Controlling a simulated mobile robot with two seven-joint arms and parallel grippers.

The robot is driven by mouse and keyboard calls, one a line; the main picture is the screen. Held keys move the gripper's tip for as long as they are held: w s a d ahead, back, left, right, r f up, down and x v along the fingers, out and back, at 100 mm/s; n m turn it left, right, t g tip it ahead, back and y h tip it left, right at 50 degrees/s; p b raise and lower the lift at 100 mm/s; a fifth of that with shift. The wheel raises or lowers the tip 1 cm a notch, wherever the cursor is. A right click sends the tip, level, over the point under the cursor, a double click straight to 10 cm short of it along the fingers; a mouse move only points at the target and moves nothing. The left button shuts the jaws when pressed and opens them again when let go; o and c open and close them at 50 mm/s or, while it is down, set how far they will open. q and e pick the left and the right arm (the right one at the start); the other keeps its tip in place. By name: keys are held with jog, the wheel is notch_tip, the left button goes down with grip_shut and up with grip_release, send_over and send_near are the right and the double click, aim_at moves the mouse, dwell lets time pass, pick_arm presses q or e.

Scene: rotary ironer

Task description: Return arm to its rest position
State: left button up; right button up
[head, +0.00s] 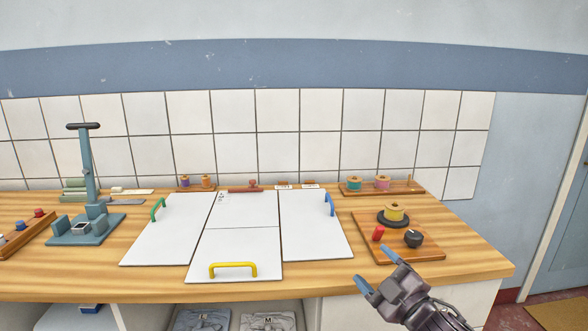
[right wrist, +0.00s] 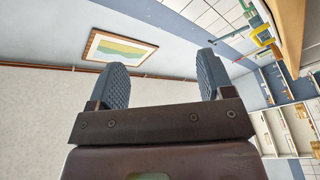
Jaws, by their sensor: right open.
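In the right wrist view the fingers (right wrist: 163,85) also stand wide apart and empty, with a wall and a framed picture (right wrist: 120,48) beyond. My left gripper is not in view.
White panels with a green handle (head: 157,209), a yellow handle (head: 233,269) and a blue handle (head: 329,204) lie on the wooden table (head: 480,262). A blue stand (head: 88,170) is at left.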

jog(key=s+d+f+m+g+h, duration=0.2)
jog(key=s+d+f+m+h, duration=0.1)
jog(key=s+f, duration=0.6)
jog(key=s+d+f+m+g+h+p, duration=0.1)
jog(key=s+d+f+m+g+h, duration=0.1)
jog(key=s+f+m, duration=0.4)
jog(key=s+d+f+m+g+h+p, duration=0.1)
jog(key=s+d+f+m, duration=0.4)
jog(key=s+f, duration=0.7)
jog(key=s+d+g+h, duration=0.1)
jog(key=s+h, duration=0.1)
jog(key=s, duration=0.3)
jog(key=shift+h, duration=0.4)
jog(key=shift+c, duration=0.3)
